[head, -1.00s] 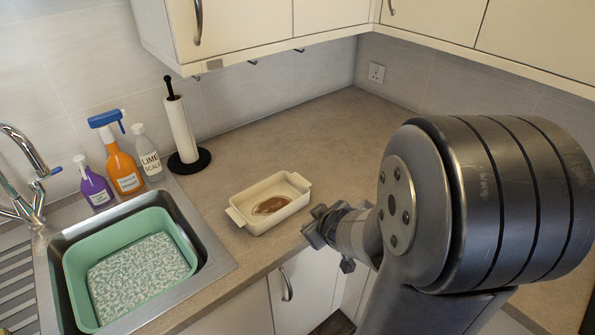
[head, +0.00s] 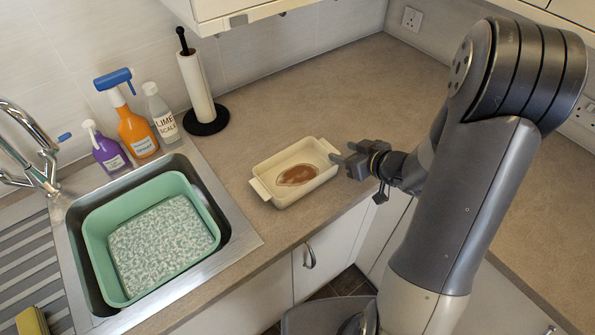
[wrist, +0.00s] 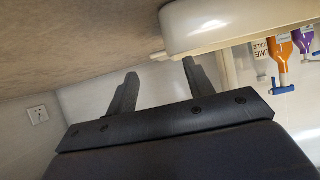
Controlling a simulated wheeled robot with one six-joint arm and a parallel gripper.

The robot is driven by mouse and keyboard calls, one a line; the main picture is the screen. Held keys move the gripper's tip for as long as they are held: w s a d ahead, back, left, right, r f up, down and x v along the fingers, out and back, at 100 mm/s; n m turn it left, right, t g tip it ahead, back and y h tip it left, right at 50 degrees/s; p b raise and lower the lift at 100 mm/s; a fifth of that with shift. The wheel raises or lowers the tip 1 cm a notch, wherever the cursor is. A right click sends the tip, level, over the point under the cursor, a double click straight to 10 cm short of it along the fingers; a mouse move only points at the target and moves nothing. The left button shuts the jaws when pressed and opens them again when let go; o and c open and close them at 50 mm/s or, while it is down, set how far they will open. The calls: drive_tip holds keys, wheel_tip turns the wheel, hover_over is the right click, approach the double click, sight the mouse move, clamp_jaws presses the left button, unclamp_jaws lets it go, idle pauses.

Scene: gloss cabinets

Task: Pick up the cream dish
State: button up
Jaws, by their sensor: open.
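The cream dish (head: 279,194) is a rectangular baking dish with a handle at each end and a brown stain inside. It sits on the worktop right of the sink, near the front edge. My gripper (head: 343,155) is open and empty, close to the dish's right handle in the head view. I cannot tell whether a finger touches it. In the wrist view the dish (wrist: 215,24) shows at the top, and the open gripper (wrist: 158,82) has nothing between its two fingers.
The sink (head: 238,241) with a green basin (head: 181,284) is on the left. A paper towel holder (head: 199,90), orange spray bottle (head: 136,132), purple bottle (head: 109,155) and limescale bottle (head: 163,117) stand behind. The worktop (head: 340,85) behind the dish is clear.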

sight(332, 150)
drive_tip(key=shift+x, duration=2.75)
drive_tip(key=shift+s+a+f, duration=0.15)
drive_tip(key=shift+s, duration=0.1)
drive_tip(key=shift+c, duration=0.4)
clamp_jaws()
